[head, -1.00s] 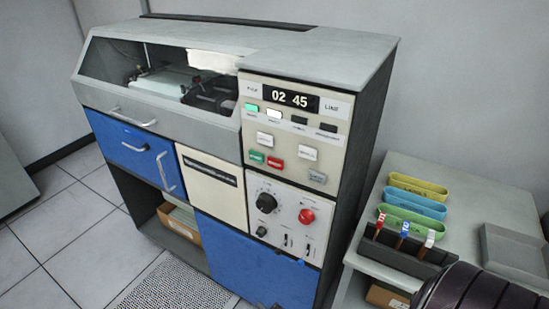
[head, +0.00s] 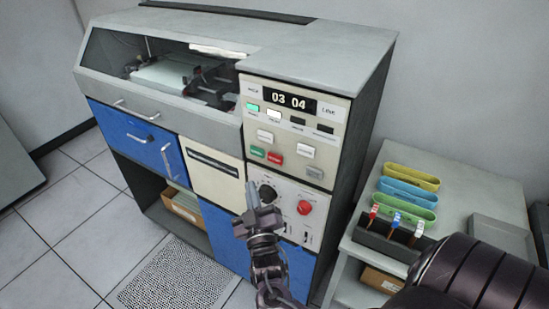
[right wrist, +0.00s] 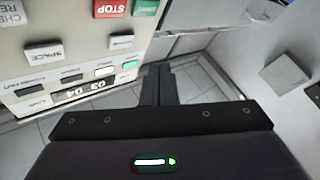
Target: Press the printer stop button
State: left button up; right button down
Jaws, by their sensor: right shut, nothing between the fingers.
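The printer's control panel (head: 325,142) is cream. It has a red button (head: 275,159) beside a green one (head: 257,152). In the right wrist view the red button reads STOP (right wrist: 111,8), shows upside down and is cut by the top edge. My right gripper (head: 252,188) is shut and empty, pointing up in front of the lower panel, below and left of the red button. Its closed fingers (right wrist: 159,84) show apart from the STOP button in the right wrist view. My left gripper is out of view.
A large red knob (head: 305,207) and a black dial (head: 267,193) sit on the lower panel near my gripper. The display (head: 290,101) reads 03 04. A side table (head: 465,190) holds coloured trays and a dark stamp rack (head: 385,240).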

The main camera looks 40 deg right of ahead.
jog(key=b, duration=0.2)
send_near(270, 156)
jog(key=shift+a+x, duration=0.25)
jog(key=shift+x, duration=1.05)
jog(key=shift+a+x, duration=0.25)
jog(key=shift+x, duration=1)
jog(key=shift+w+d+r, duration=0.15)
jog(key=shift+w, duration=0.1)
jog(key=shift+w+d, duration=0.1)
jog(key=shift+d, duration=0.15)
jog(key=shift+w+d, duration=0.15)
jog(key=shift+d, duration=0.2)
dwell(0.5)
jog(key=shift+a+p, duration=0.1)
jog(key=shift+p, duration=0.2)
jog(key=shift+s+a, duration=0.35)
jog(key=shift+a, duration=0.3)
